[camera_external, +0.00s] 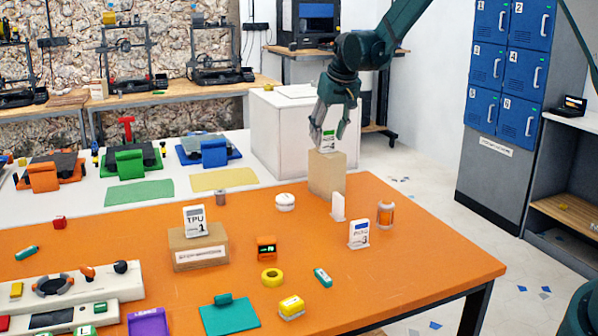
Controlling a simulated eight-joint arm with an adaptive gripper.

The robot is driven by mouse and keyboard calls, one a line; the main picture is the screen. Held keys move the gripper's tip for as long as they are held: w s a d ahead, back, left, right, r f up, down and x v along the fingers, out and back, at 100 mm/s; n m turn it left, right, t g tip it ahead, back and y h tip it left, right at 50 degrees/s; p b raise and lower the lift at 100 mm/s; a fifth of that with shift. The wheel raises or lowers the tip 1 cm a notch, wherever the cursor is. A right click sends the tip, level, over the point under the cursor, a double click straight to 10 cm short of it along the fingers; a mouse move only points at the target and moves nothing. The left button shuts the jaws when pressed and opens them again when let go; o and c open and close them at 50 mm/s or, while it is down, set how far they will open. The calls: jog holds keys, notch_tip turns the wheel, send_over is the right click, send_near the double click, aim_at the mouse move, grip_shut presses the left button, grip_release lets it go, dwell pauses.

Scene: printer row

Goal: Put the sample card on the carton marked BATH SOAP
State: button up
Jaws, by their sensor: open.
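A small white card with a green patch (328,141) stands at the top of a tall tan carton (327,175) at the back edge of the orange table. My gripper (330,132) is open around this card, its fingers pointing down on either side. Another white card reading TPU 1 (195,221) stands on a low brown carton (199,254) whose label is too small to read. A card with a blue band (359,234) stands on the table. I cannot read BATH SOAP on either carton, nor tell which card is the sample card.
A white card-like piece (338,206), an amber jar (385,214) and a white round tin (285,201) stand near the tall carton. A yellow ring (272,277) and small boxes lie in front.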

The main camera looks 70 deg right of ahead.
jog(key=v, duration=1.1)
jog(key=shift+r, duration=0.2)
dwell(0.5)
jog(key=shift+a, duration=0.1)
jog(key=s+a+r+n+t, duration=0.15)
jog(key=a+r, duration=0.35)
jog(key=a, duration=0.8)
jog(key=s+a+r+n, duration=0.15)
jog(key=a+r, duration=0.35)
jog(key=a, duration=0.7)
jog(key=s+a+r+n+t, duration=0.15)
jog(key=a+r, duration=0.45)
jog(key=a, duration=0.7)
jog(key=s+a+f+n+y, duration=0.1)
jog(key=s+a+n, duration=0.1)
jog(key=s+a, duration=0.9)
jog(key=s+a+f+n+t+y, duration=0.1)
jog(key=s+a+f+n+y, duration=0.1)
jog(key=s+a, duration=0.9)
jog(key=a, duration=0.5)
jog(key=shift+s+a+f, duration=0.15)
jog(key=shift+s+f, duration=0.2)
jog(key=shift+s, duration=0.05)
